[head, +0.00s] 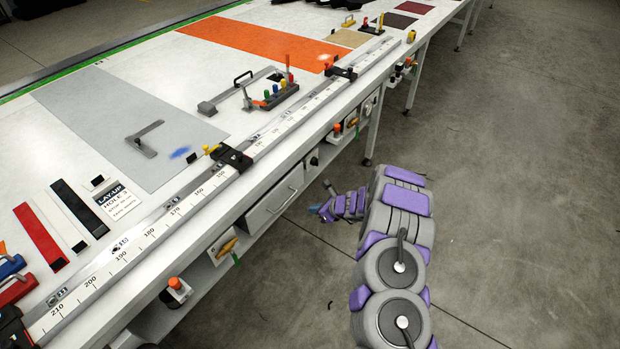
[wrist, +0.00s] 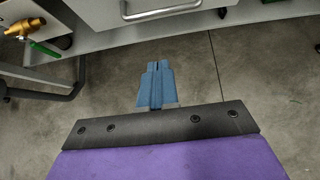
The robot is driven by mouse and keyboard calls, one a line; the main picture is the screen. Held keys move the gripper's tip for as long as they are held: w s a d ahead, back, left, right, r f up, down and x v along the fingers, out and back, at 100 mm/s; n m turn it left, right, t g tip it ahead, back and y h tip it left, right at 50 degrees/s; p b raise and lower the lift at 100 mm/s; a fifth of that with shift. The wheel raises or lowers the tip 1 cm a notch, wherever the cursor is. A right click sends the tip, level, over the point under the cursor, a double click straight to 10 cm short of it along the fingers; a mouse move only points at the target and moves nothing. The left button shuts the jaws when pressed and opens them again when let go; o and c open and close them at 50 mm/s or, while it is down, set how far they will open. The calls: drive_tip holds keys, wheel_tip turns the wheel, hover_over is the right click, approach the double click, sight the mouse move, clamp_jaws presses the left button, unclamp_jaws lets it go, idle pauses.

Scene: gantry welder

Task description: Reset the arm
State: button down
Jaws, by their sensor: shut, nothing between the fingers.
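My arm stands folded at the right of the head view, over the floor beside the long table (head: 170,240). My gripper (head: 316,209) points left toward the table's front side, below the tabletop and near a drawer (head: 272,205). In the wrist view my gripper (wrist: 158,66) shows as two blue fingers close together, with nothing held. The drawer's handle (wrist: 160,12) is ahead of the fingers at the top of that view, apart from them.
The table's front carries a yellow valve (head: 227,247), which also shows in the wrist view (wrist: 22,28), and an orange button (head: 175,284). A ruler rail (head: 190,203) runs along the table edge. The concrete floor (head: 500,190) to the right is clear.

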drive_tip(key=s+a+r+n+g+y, duration=0.1)
drive_tip(key=s+a+r+n, duration=0.25)
drive_tip(key=r, duration=0.45)
drive_tip(key=s+a+r+n+g+y, duration=0.1)
drive_tip(key=s+a+r+n, duration=0.2)
drive_tip(key=r, duration=0.5)
drive_tip(key=s+a+r+n+g, duration=0.2)
drive_tip(key=s+a+r+n, duration=0.15)
drive_tip(key=s+r, duration=0.2)
drive_tip(key=s+a+r+n+g, duration=0.1)
drive_tip(key=s+a+r+n, duration=0.1)
drive_tip(key=s+r+n, duration=0.3)
drive_tip(key=s+d+r+n+g+h, duration=0.1)
drive_tip(key=s+d+r+n+h, duration=0.2)
drive_tip(key=s, duration=0.7)
drive_tip(key=s+d+r+n+g+h, duration=0.15)
drive_tip(key=s+d+r+n, duration=0.3)
drive_tip(key=s, duration=0.45)
drive_tip(key=s+d+r+n+h, duration=0.1)
drive_tip(key=s+d+n+h, duration=0.2)
drive_tip(key=s+d, duration=0.9)
drive_tip(key=s+h, duration=0.2)
drive_tip(key=s, duration=0.2)
drive_tip(key=shift+d+r, duration=0.2)
drive_tip(key=shift+r, duration=0.1)
drive_tip(key=shift+s, duration=0.1)
